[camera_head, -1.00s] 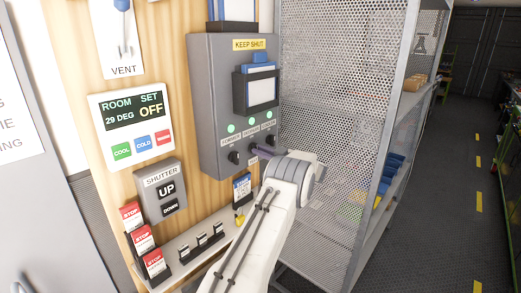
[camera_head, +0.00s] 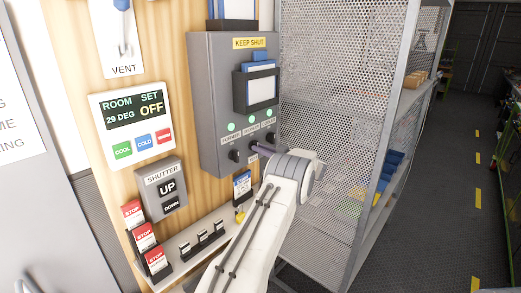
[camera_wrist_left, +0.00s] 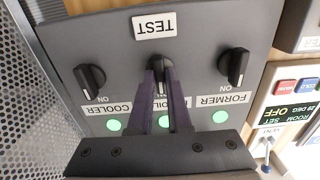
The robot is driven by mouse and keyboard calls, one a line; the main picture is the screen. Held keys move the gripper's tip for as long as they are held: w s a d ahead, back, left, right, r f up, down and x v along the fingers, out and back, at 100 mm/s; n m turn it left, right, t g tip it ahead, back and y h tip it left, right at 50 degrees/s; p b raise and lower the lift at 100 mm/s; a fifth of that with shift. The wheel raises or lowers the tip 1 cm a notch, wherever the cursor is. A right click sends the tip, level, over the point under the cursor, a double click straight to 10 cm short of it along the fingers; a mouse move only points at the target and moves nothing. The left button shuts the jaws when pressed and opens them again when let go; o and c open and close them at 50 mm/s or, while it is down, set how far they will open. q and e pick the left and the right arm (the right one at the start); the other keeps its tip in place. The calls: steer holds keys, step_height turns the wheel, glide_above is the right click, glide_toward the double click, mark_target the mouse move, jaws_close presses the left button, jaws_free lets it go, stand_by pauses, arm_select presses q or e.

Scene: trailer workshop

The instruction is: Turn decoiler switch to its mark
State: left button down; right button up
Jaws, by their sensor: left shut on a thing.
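The grey control box (camera_head: 203,100) on the wooden wall has three black rotary switches in a row under green lamps. The decoiler switch (camera_wrist_left: 158,62) is the middle one, above a TEST label in the head view. My left gripper (camera_wrist_left: 162,80) is shut on it, one purple finger on each side. The former switch (camera_wrist_left: 233,65) and cooler switch (camera_wrist_left: 90,76) stand free on either side. The decoiler's mark cannot be made out. My right gripper is not in view.
A mesh cage (camera_head: 325,110) stands close on the right of the box. A shutter panel (camera_head: 160,187), a thermostat (camera_head: 131,122) and a ledge (camera_head: 215,242) with small tags lie left and below. The aisle floor (camera_head: 430,220) at right is clear.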

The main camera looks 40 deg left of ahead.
arm_select(q)
steer(key=c, duration=0.9)
jaws_free()
steer(key=shift+o, duration=0.2)
steer(key=d+b, duration=0.5)
steer(key=d, duration=0.5)
steer(key=shift+s+d, duration=0.3)
steer(key=shift+s, duration=0.1)
